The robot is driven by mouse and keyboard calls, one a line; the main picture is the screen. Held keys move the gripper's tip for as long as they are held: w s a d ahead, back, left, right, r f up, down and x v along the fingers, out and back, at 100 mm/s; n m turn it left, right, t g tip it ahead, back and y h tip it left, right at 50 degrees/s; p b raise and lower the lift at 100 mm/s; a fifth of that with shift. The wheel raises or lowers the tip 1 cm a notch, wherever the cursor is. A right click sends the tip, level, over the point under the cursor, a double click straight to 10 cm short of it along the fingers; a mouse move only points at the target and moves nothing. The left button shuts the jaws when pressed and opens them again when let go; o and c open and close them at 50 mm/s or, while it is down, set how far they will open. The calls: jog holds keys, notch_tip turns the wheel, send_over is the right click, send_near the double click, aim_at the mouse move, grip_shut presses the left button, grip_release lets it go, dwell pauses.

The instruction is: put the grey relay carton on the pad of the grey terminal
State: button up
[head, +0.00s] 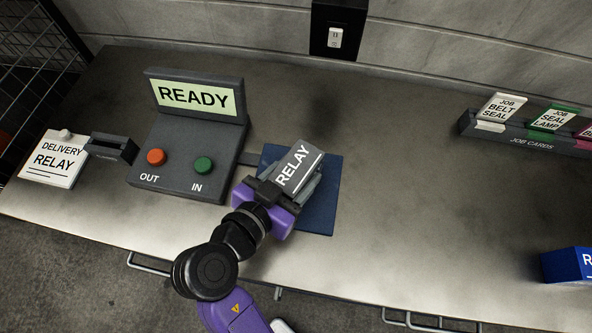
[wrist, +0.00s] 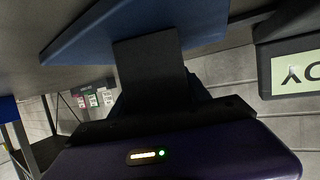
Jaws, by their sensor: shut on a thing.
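The grey relay carton (head: 299,166), with a white RELAY label on top, is in my gripper (head: 292,182). My gripper is shut on it, over the blue pad (head: 322,218) to the right of the grey terminal (head: 183,143). The head view does not show clearly whether the carton touches the pad. The wrist view shows the blue pad (wrist: 110,35) close by, with a dark block (wrist: 150,75) in front of it; I cannot tell whether this is the carton or a finger. The terminal screen reads READY.
The terminal has a red OUT button (head: 156,157) and a green IN button (head: 203,166). A DELIVERY RELAY card (head: 50,160) lies at the left. A job cards rack (head: 530,141) stands back right, and a blue box (head: 570,266) at the right edge. The table between is clear.

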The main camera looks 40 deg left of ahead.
jog(key=o, duration=1.5)
jog(key=shift+r, duration=0.1)
jog(key=v, duration=1.2)
